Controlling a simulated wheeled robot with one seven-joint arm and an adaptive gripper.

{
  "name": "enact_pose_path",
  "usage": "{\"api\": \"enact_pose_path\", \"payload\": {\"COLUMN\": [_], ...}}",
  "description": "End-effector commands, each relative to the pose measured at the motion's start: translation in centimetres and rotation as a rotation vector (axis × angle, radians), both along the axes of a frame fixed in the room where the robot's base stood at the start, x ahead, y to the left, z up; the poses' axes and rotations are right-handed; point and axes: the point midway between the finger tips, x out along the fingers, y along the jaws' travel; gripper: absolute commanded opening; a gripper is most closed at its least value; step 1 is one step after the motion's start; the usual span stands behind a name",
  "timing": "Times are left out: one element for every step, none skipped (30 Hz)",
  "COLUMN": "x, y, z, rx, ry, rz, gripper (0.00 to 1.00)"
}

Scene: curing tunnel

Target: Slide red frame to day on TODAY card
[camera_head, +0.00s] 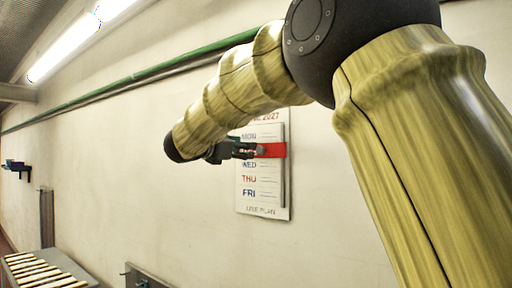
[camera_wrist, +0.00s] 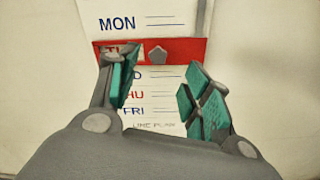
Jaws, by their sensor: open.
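A white wall calendar (camera_head: 262,204) hangs on the wall, with rows MON, WED, THU and FRI readable in the head view. The red frame (camera_wrist: 188,48) lies across the calendar just below MON, over a row whose red letters begin with T and are partly hidden. A grey knob (camera_wrist: 157,56) sticks out of the red frame. My gripper (camera_wrist: 162,92) is open in front of the calendar, with teal pads on both fingers. The left finger covers part of the red frame; the knob lies beyond and between the fingertips. I cannot see any finger touching the knob. No TODAY card is readable.
A dark vertical rail (camera_head: 283,183) runs along the calendar's right side. A green pipe (camera_head: 130,78) crosses the wall above. A roller conveyor (camera_head: 40,272) stands at lower left. The wall around the calendar is bare.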

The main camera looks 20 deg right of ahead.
Motion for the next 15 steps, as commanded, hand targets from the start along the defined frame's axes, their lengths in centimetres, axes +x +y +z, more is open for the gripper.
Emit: {"api": "enact_pose_path", "payload": {"x": [0.5, 0.7, 1.1, 1.4, 1.7, 2.0, 2.3, 2.6, 3.0, 3.2, 3.5, 3.8, 4.0, 4.2, 4.5], "y": [-0.7, -1.1, -1.5, -1.8, -2.2, -2.7, -3.0, -3.3, -3.7, -4.0, -4.3, -4.7, -5.0, -5.2, -5.5], "z": [0.3, 0.3, 0.3, 0.3, 0.3, 0.4, 0.4, 0.4, 0.3, 0.3, 0.4, 0.4, 0.3, 0.3, 0.2], "rx": [0.0, -0.001, -0.001, -0.001, -0.001, -0.002, -0.003, -0.003, -0.001, -0.002, -0.001, -0.002, -0.002, -0.002, -0.003], "ry": [0.004, 0.003, 0.003, 0.003, 0.003, 0.004, 0.003, 0.004, 0.004, 0.004, 0.003, 0.003, 0.003, 0.004, 0.004], "rz": [-0.003, -0.003, -0.003, -0.002, -0.001, -0.002, -0.002, -0.002, -0.001, 0.0, -0.001, -0.001, 0.0, 0.0, 0.001], "gripper": [0.49, 0.49, 0.49, 0.49, 0.49, 0.49, 0.49, 0.49, 0.49, 0.49, 0.49, 0.49, 0.49, 0.49, 0.49]}}
